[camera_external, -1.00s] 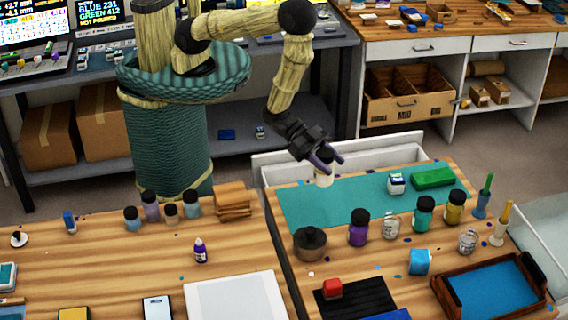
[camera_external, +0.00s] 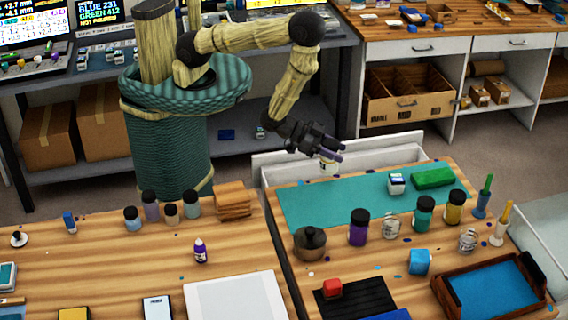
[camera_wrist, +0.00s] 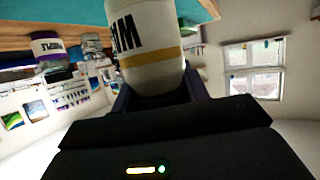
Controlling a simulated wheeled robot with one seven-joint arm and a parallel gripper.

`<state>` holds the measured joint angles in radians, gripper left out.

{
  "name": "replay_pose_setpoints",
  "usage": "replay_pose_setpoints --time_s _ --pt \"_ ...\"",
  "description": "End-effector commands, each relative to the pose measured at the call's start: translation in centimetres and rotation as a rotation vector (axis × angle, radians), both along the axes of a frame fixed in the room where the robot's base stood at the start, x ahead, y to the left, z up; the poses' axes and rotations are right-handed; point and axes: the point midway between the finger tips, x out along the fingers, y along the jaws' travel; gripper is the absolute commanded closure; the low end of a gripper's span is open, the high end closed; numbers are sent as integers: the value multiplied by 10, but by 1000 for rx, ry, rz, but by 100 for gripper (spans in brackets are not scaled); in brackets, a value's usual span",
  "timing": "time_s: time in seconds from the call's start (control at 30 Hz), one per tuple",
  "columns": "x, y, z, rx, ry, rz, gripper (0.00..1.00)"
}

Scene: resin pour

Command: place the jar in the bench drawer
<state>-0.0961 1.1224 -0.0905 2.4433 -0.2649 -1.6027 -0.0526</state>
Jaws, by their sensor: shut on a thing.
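The jar (camera_external: 327,168) is white with dark lettering; a gold band shows on it in the wrist view (camera_wrist: 149,48). My gripper (camera_external: 332,155) is shut on the jar and holds it above the open bench drawer (camera_external: 378,158), near the far edge of the bench. In the wrist view the jar sits between my two fingers (camera_wrist: 160,97). The white drawer is pulled out on the far side of the bench, and its inside shows only in part behind the bench edge.
A teal mat (camera_external: 335,202) covers the bench beside the drawer, with a green block (camera_external: 433,177) and a small white container (camera_external: 397,184) on it. A brown lidded pot (camera_external: 310,243), a purple jar (camera_external: 359,228) and several other jars stand nearer. Much of the mat is clear.

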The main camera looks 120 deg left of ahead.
Motion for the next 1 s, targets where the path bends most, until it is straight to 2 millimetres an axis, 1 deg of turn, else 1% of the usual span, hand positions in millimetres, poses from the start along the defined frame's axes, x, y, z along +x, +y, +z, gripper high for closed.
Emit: replay_pose_setpoints --time_s 0.03,0.27,0.53,0.6,0.73,1.0 --pt "-4 9 -17 0 -1 46 82" --pt "-29 44 -50 -2 0 244 82" --pt "-65 79 -86 10 6 465 82" --pt "-74 86 -92 13 6 511 82" --pt "-84 93 -97 20 8 566 82" --pt "-87 96 -95 21 9 582 82"
